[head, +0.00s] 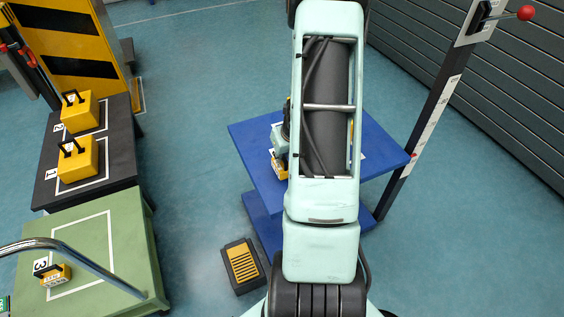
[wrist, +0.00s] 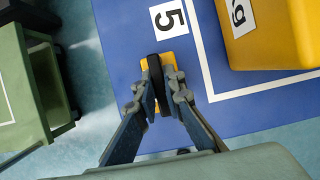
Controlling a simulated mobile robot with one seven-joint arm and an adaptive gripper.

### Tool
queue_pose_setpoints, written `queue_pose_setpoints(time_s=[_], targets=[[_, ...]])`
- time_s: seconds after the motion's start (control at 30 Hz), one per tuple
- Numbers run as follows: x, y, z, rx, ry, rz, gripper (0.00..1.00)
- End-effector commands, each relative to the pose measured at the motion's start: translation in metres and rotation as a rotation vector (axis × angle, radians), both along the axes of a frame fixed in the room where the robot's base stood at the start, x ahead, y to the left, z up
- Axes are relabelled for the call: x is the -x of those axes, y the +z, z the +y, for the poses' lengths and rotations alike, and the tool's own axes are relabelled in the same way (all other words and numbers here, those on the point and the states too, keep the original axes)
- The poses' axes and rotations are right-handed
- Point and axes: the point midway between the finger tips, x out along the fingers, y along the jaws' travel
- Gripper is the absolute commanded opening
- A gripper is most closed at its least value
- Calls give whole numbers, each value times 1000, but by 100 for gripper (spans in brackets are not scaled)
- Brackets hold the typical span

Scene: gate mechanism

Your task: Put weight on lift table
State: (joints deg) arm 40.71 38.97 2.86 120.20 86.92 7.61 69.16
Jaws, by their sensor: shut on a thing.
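The blue lift table (head: 252,135) stands in the middle of the head view, with my arm across much of it. In the wrist view its blue top (wrist: 120,30) shows a white outline and a "5" label. My gripper (wrist: 165,80) is shut on the black handle of a small yellow weight (wrist: 168,58). That weight is over the blue top beside the "5", left of the white outline. I cannot tell if it touches the top. A large yellow weight (wrist: 275,35) stands at the upper right, inside the outline. In the head view, part of a yellow weight (head: 280,168) shows beside my arm.
Two yellow weights, near (head: 77,160) and far (head: 79,112), stand on a dark table (head: 118,150) at left. A small weight (head: 52,277) sits on the green table (head: 125,230). A pedal (head: 243,265) lies on the floor. A post with a red-knobbed lever (head: 525,13) stands at right.

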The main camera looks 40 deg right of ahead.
Motion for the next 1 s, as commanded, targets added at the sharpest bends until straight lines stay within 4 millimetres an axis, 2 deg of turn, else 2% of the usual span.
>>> queue_pose_setpoints(time_s=[0.03, 0.17, 0.63, 0.67, 0.8, 1.0], targets=[[-1, -10, 0, -1, -1, -3, 0], [-1, -20, 0, 1, 0, -3, 0], [-1, -24, 0, 1, 0, -4, 0], [0, -25, 1, 0, 0, 0, 11], [0, -24, 1, 0, 0, 0, 26], [0, -24, 1, 0, -1, 0, 26]])
